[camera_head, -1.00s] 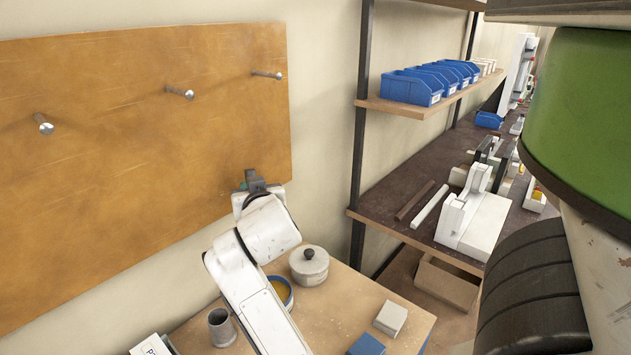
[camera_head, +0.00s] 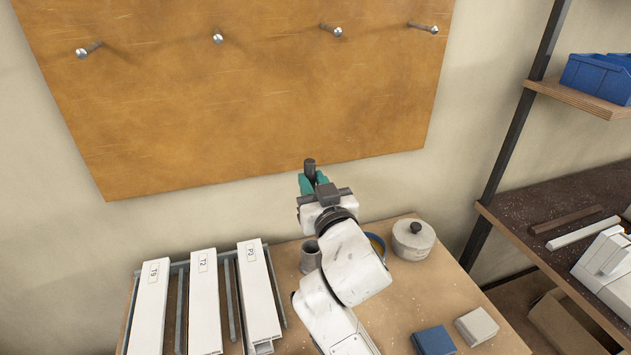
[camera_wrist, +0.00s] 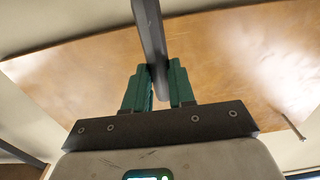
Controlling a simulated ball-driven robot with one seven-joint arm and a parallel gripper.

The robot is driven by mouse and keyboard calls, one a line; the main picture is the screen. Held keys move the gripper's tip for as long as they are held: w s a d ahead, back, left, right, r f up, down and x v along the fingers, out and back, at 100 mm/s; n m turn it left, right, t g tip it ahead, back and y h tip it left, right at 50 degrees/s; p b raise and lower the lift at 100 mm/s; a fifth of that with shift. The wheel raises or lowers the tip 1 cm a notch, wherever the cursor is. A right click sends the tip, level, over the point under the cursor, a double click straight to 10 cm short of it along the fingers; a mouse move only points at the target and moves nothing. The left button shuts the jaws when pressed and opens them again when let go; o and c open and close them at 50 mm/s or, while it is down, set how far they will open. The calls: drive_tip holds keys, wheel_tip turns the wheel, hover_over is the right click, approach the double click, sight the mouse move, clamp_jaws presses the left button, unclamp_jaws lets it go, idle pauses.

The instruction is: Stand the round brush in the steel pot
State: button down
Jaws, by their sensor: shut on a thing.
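My gripper (camera_head: 308,184) is raised above the bench at its wall side, below the pegboard. Its green fingers, also in the wrist view (camera_wrist: 159,88), are shut on a dark grey rod (camera_wrist: 150,32). I take the rod for the handle of the round brush (camera_head: 310,166); no bristles show. The open grey steel pot (camera_head: 309,262) stands upright on the bench, below the gripper in the head view. My arm covers part of its right side, and its inside is hard to see. The brush is apart from the pot.
A lidded grey pot (camera_head: 413,240) and a partly hidden blue-rimmed bowl (camera_head: 376,243) stand right of my arm. A blue block (camera_head: 434,341) and a pale block (camera_head: 476,326) lie in front. White profiles (camera_head: 204,300) lie left. The pegboard (camera_head: 240,110) has several pegs.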

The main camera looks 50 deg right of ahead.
wheel_tip(320, 180, down, 11)
drive_tip(key=b, duration=0.9)
drive_tip(key=shift+r, duration=0.15)
drive_tip(key=c, duration=0.9)
unclamp_jaws()
drive_tip(key=shift+o, duration=0.2)
drive_tip(key=b+v, duration=0.2)
drive_tip(key=v, duration=0.8)
drive_tip(key=shift+s+a+b, duration=0.25)
drive_tip(key=shift+s+b, duration=0.05)
